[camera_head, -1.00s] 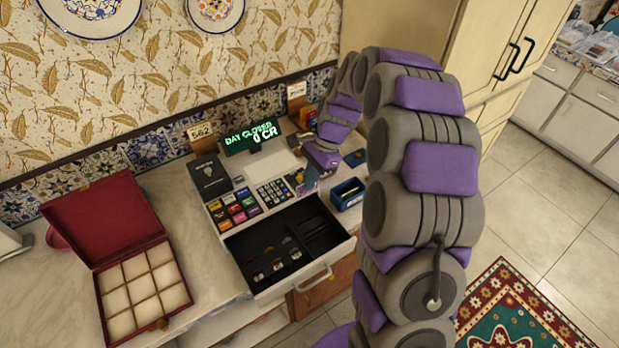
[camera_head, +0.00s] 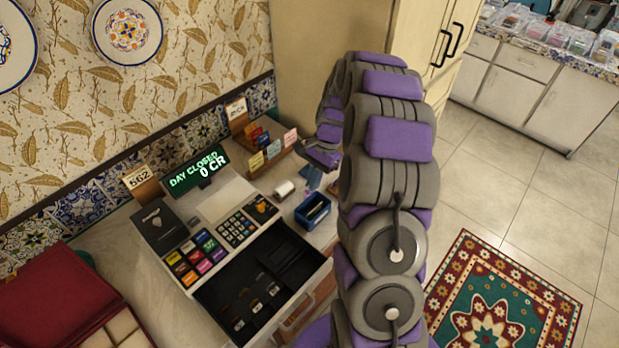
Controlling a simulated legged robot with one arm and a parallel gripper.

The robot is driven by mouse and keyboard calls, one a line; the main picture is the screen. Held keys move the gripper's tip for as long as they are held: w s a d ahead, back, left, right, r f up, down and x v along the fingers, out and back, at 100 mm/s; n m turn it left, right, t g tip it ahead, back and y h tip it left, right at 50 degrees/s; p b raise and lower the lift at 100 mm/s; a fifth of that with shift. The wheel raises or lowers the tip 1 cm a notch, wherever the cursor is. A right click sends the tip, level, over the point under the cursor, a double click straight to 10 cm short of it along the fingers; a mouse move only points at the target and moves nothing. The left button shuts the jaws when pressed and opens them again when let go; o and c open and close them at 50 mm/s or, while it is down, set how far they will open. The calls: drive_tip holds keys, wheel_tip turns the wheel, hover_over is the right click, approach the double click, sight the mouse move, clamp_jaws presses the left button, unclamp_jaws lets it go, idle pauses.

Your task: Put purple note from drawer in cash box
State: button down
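The cash register's drawer (camera_head: 316,277) is open. Its black tray has coin compartments with several small pieces at the front left; the back right slots look dark and empty. My gripper (camera_head: 320,157) is above and behind the drawer's right side, partly behind my arm. A slim blue-grey piece (camera_head: 311,177), apparently the note, hangs at its fingertips; it looks more blue than purple here. The fingers look shut on it, though they are small. A red box, probably the cash box, has its lid (camera_head: 58,295) open at the lower left; its pale compartments (camera_head: 121,328) are cut off.
A small blue tray (camera_head: 313,210) and a white roll (camera_head: 284,190) stand right of the register. Behind are a card rack (camera_head: 268,156), a display (camera_head: 197,172) and a black box (camera_head: 159,229). A beige cabinet (camera_head: 318,35) stands behind my arm.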

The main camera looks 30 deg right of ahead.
wheel_tip(320, 180, down, 4)
drive_tip(key=shift+f+b, duration=0.1)
drive_tip(key=shift+b, duration=0.95)
drive_tip(key=shift+f, duration=2.1)
drive_tip(key=shift+r+p, duration=0.15)
drive_tip(key=shift+p, duration=0.85)
drive_tip(key=c, duration=1.8)
unclamp_jaws()
drive_tip(key=o, duration=0.5)
drive_tip(key=shift+o, duration=0.6)
drive_tip(key=o, duration=0.3)
drive_tip(key=shift+r, duration=0.15)
